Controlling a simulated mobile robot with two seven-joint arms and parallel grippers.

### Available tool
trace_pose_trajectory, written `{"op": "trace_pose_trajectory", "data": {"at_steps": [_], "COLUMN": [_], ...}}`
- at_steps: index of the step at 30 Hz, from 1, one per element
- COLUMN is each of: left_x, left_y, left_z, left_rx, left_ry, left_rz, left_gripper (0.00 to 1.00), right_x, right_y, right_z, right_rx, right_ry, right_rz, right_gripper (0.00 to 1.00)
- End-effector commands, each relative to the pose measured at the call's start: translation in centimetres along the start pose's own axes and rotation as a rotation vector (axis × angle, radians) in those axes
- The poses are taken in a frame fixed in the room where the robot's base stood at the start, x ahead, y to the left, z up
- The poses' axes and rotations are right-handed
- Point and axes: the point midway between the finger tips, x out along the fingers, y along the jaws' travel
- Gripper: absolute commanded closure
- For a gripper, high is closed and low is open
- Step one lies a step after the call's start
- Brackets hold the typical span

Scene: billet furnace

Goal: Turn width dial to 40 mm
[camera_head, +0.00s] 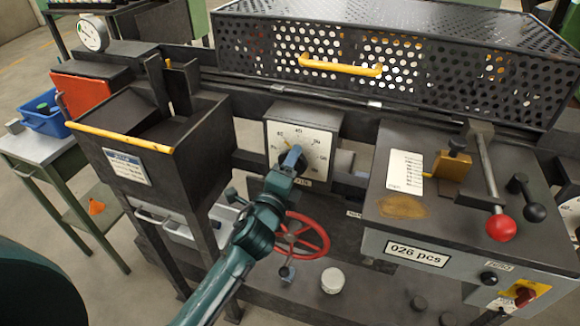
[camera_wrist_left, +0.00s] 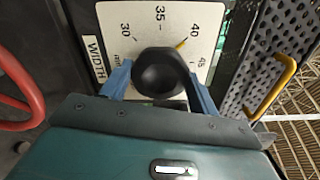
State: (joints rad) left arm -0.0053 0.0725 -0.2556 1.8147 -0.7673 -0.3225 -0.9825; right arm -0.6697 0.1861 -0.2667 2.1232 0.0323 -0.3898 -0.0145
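The width dial has a white face (camera_head: 318,143) on a dark box at the middle of the head view. In the left wrist view its plate (camera_wrist_left: 112,22) reads WIDTH, with 30, 35, 40 and 45 around a round black knob (camera_wrist_left: 160,73). A yellow pointer (camera_wrist_left: 181,44) sticks out from behind the knob toward the 40 mark. I cannot read the exact alignment. My left gripper (camera_head: 292,160) is at the dial, its two blue fingers (camera_wrist_left: 160,80) on either side of the knob and appearing to touch it. My right gripper is not in view.
A perforated guard with a yellow handle (camera_head: 340,65) stands behind the dial. A dark hopper (camera_head: 190,135) is on the left, a red handwheel (camera_head: 302,236) below. On the right, a console (camera_head: 410,225) carries a red-knobbed lever (camera_head: 501,228).

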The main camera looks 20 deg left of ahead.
Motion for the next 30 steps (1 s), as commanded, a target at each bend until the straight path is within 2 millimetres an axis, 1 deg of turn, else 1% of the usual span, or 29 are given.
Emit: {"op": "trace_pose_trajectory", "data": {"at_steps": [1,6,8,14,17,20,23,30], "left_x": [0.0,0.0,0.0,0.0,-0.4,-1.6,-3.6,-9.1], "left_y": [0.0,0.0,0.0,0.0,0.1,0.2,0.2,0.3], "left_z": [0.0,0.0,0.0,0.0,0.0,-0.1,-0.1,-0.1], "left_rx": [0.001,0.001,0.001,0.002,0.002,0.002,0.001,0.000], "left_ry": [-0.001,0.000,0.000,0.000,0.000,0.001,0.001,0.001], "left_rz": [0.001,0.001,0.000,0.000,0.001,0.002,0.002,0.003], "left_gripper": [0.36,0.22,0.18,0.18,0.18,0.18,0.18,0.18], "right_x": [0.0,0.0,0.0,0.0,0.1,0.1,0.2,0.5], "right_y": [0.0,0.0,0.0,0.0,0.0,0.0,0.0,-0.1], "right_z": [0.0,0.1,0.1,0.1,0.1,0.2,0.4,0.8], "right_rx": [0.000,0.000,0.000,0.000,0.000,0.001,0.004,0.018], "right_ry": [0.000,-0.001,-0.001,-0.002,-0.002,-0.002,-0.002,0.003], "right_rz": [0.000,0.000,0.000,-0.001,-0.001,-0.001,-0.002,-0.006], "right_gripper": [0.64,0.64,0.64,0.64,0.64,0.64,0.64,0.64]}}
